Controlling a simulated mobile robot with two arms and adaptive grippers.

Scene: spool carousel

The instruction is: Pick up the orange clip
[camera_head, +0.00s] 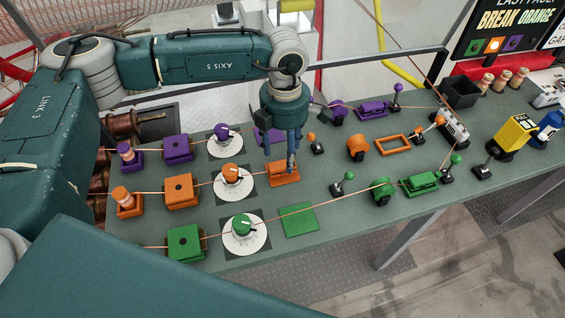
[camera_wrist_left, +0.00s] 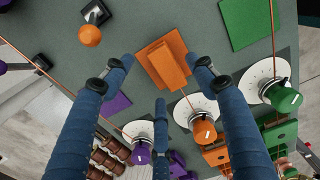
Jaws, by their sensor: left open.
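The orange clip (camera_wrist_left: 166,62) is a small block lying on an orange pad (camera_wrist_left: 150,68). In the head view the clip (camera_head: 285,170) is partly hidden by my left gripper (camera_head: 292,160), which points down over it. In the left wrist view my left gripper (camera_wrist_left: 160,88) has its blue fingers spread. The clip shows beyond and between the fingertips, and the fingers do not appear closed on it. The gap in height between the tips and the clip is hard to tell. My right gripper is not in view.
An empty orange frame (camera_head: 393,145) lies farther right on the green table (camera_head: 330,200). The orange dial (camera_head: 231,174) stands just left of the clip. A green pad (camera_head: 299,220) lies nearer. Thin wires run along the rows. An orange ball lever (camera_head: 312,138) stands to the right.

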